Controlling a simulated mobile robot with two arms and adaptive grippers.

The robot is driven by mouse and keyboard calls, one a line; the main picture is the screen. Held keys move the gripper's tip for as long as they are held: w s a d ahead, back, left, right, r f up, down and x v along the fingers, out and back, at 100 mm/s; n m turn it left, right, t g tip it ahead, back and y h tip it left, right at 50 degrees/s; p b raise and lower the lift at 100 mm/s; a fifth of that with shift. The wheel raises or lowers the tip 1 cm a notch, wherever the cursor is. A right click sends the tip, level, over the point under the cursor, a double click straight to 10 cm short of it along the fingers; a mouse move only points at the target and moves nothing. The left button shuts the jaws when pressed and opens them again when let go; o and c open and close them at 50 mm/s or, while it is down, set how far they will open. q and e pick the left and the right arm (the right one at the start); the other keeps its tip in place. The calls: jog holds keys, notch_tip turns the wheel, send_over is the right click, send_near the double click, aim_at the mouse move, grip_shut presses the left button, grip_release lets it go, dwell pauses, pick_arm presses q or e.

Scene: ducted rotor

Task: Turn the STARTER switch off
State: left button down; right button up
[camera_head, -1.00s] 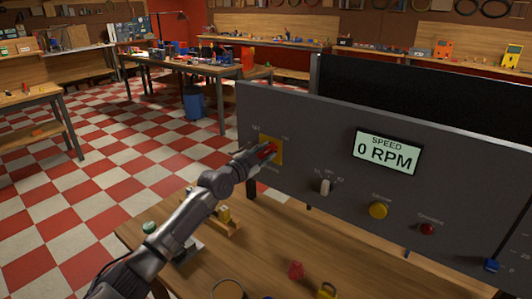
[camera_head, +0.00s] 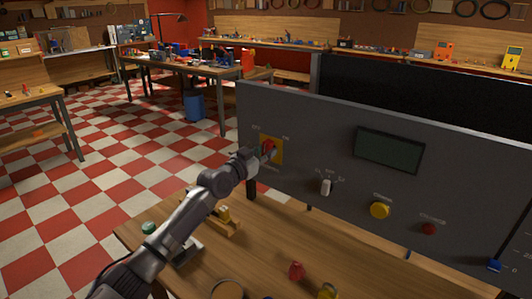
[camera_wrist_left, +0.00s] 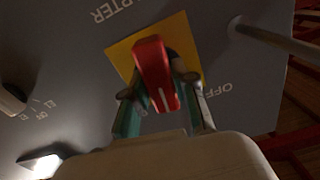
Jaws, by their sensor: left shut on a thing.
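A red rotary switch (camera_head: 269,146) on a yellow plate (camera_head: 278,152) sits at the left of the grey panel (camera_head: 310,185). My left gripper (camera_head: 264,153) is shut on this switch. In the left wrist view the red switch (camera_wrist_left: 157,72), with a white mark, stands between the two fingers. A partly cut-off label ending in "TER" and the word OFF show beside its yellow plate. The panel's display (camera_head: 389,150) is blank. My right gripper is not in view.
The panel also carries a pale selector (camera_head: 326,187), a yellow button (camera_head: 380,210) and a red button (camera_head: 429,229). A wooden table (camera_head: 215,265) in front holds a padlock-like red piece (camera_head: 297,270) and other small items. The checkered floor at left is open.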

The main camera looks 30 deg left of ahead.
pick_arm(q)
jog(key=n, duration=0.5)
jog(key=shift+a+n, duration=0.1)
jog(key=shift+n, duration=0.3)
jog(key=shift+n+p, duration=0.6)
jog(key=shift+n, duration=1.7)
jog(key=shift+f, duration=0.1)
jog(key=c, duration=0.9)
grip_release()
jog(key=shift+s, duration=0.1)
jog(key=s, duration=0.8)
jog(key=s+a, duration=0.1)
jog(key=s, duration=0.2)
jog(key=shift+s, duration=0.4)
